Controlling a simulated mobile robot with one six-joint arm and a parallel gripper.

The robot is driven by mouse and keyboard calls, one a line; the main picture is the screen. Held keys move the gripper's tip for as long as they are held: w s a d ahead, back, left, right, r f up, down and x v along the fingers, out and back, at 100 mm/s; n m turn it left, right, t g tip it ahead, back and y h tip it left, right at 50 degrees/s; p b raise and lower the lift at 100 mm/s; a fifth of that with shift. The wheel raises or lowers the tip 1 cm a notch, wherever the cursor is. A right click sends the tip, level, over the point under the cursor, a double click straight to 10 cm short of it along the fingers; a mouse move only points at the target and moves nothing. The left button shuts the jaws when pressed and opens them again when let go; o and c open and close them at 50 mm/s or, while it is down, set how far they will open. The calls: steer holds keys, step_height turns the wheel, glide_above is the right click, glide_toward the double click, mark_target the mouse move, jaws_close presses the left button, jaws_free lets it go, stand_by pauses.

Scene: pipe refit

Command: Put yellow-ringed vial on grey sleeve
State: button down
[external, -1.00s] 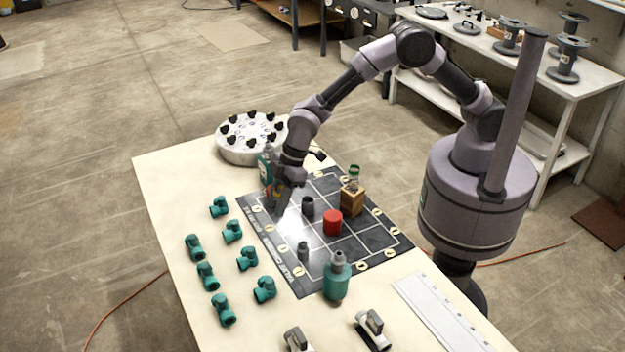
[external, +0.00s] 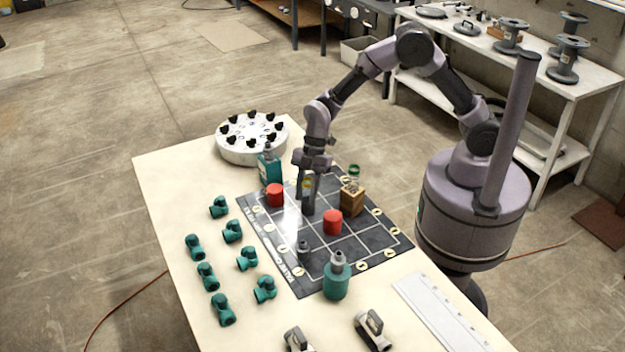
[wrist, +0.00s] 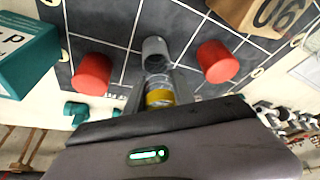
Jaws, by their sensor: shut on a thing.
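My gripper (external: 308,205) is over the dark grid mat (external: 262,235) and points down. In the wrist view its fingers (wrist: 159,90) are shut on a clear vial with a yellow ring (wrist: 160,98). The grey sleeve (wrist: 154,46) stands on the mat just beyond the vial's far end, nearly in line with it. I cannot tell whether vial and sleeve touch. In the external view the fingers mostly hide the sleeve, and only a little yellow shows between them.
Red cylinders stand on both sides, one left (external: 274,195) and one right (external: 333,222). A wooden block (external: 352,202) holds a green-topped vial. A teal box (external: 269,170) and a teal bottle-like piece (external: 336,281) stand at the mat's edges. Several teal fittings (external: 248,258) lie left.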

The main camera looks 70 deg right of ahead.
steer(key=shift+r, duration=0.15)
steer(key=shift+f, duration=0.25)
steer(key=c, duration=1.1)
jaws_free()
steer(key=shift+r, duration=0.1)
steer(key=shift+r+p, duration=0.3)
steer(key=shift+r, duration=0.1)
steer(key=s+d+r+m+t+p, duration=0.15)
steer(key=s+d+r+m, duration=0.3)
steer(key=r, duration=0.65)
steer(key=s+d+r+m+t+p, duration=0.1)
steer(key=s+d+r+m+p, duration=0.25)
steer(key=r, duration=0.65)
steer(key=s+d+r+m+t, duration=0.1)
steer(key=s+d+m, duration=0.1)
steer(key=s+m, duration=0.2)
steer(key=s+d+r+m+h+b, duration=0.1)
steer(key=s+d+m, duration=0.2)
steer(key=s, duration=0.4)
steer(key=s+d+r+m+t+h, duration=0.1)
steer(key=s+d+m, duration=0.2)
steer(key=s+m, duration=0.2)
steer(key=shift+s+d+r+t, duration=0.1)
steer(key=shift+s+r+t, duration=0.2)
steer(key=shift+s+t, duration=0.05)
